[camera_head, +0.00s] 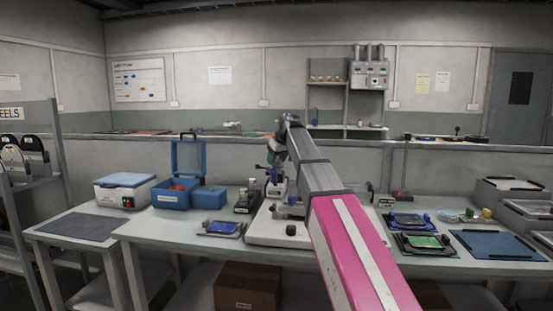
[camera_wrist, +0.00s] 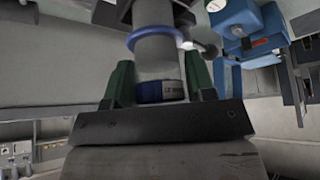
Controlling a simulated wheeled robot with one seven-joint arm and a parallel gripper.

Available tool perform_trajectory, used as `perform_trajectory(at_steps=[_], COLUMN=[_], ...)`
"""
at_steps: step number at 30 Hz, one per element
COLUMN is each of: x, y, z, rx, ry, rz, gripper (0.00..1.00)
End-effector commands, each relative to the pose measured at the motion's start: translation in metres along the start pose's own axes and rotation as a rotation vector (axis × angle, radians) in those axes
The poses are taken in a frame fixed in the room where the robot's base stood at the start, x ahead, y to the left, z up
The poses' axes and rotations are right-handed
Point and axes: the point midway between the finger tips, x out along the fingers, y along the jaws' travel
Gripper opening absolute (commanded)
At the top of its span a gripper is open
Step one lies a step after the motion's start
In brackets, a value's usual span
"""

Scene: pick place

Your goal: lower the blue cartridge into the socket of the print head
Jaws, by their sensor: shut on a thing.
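My gripper (camera_wrist: 160,84) is shut on the blue cartridge (camera_wrist: 162,92), with one green finger at each side. In the head view my gripper (camera_head: 276,157) is small, at the far end of my arm, above the print head (camera_head: 275,187) on a white base. The socket and the cartridge's lower end cannot be made out.
A blue open-lidded box (camera_head: 172,200) and a smaller blue bin (camera_head: 209,198) stand left on the bench. A blue-screened device (camera_head: 222,228) lies in front of them. Boards in black holders (camera_head: 424,243) and a blue mat (camera_head: 501,245) are at right. My arm hides the bench's middle.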

Motion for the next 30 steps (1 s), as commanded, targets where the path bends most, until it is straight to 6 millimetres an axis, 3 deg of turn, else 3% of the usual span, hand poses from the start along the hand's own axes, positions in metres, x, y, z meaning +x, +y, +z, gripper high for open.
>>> perform_trajectory(at_steps=[30], x=[0.0094], y=[-0.0001], z=[0.0055], rx=[0.0], ry=[0.001], rz=[0.0], gripper=[0.14])
